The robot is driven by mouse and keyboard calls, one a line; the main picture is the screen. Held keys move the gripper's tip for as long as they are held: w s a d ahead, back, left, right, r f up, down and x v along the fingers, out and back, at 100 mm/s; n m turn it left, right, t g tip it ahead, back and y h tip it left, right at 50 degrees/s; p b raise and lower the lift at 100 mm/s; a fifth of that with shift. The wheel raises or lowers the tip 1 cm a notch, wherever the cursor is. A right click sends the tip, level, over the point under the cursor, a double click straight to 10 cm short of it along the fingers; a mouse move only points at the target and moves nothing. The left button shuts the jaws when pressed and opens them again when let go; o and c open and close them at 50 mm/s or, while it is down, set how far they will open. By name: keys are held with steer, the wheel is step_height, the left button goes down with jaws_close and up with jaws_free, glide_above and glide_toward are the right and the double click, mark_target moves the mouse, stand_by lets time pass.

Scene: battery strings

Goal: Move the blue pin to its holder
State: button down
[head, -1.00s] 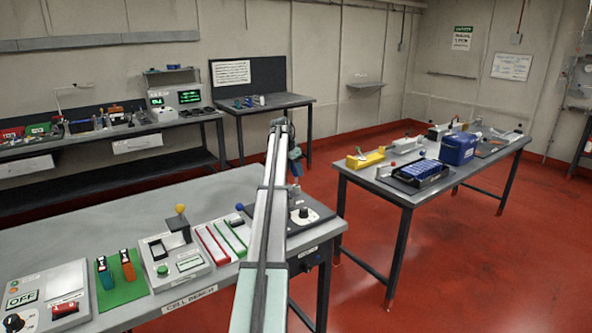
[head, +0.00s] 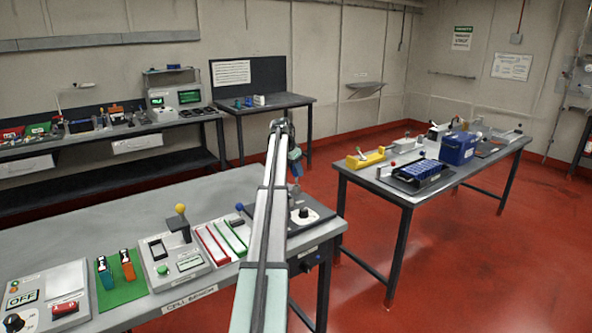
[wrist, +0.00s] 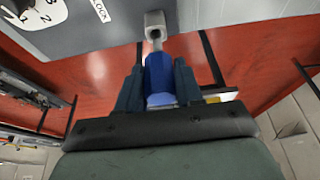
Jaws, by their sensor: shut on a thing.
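The blue pin (wrist: 158,75) is between the two dark fingers of my gripper (wrist: 159,82) in the wrist view. My gripper is shut on it. In the head view my gripper (head: 295,168) hangs above the right end of the near bench, by the dial panel (head: 306,213); the pin is too small to make out there. I cannot tell which fixture is the pin's holder.
The dial panel, marked LOCK, also shows in the wrist view (wrist: 62,38). Red and green bars (head: 222,238) and a box with a yellow-knobbed lever (head: 181,226) stand to its left on the bench. Another table (head: 366,179) stands to the right across open floor.

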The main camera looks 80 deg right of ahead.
mark_target(295, 176)
steer(key=shift+f, duration=2.25)
steer(key=c, duration=0.7)
jaws_free()
steer(key=shift+o, duration=0.2)
steer(key=shift+r, duration=0.1)
steer(key=v, duration=1.3)
steer(key=shift+r, duration=0.25)
steer(key=shift+w+a, duration=0.1)
steer(key=shift+w, duration=0.05)
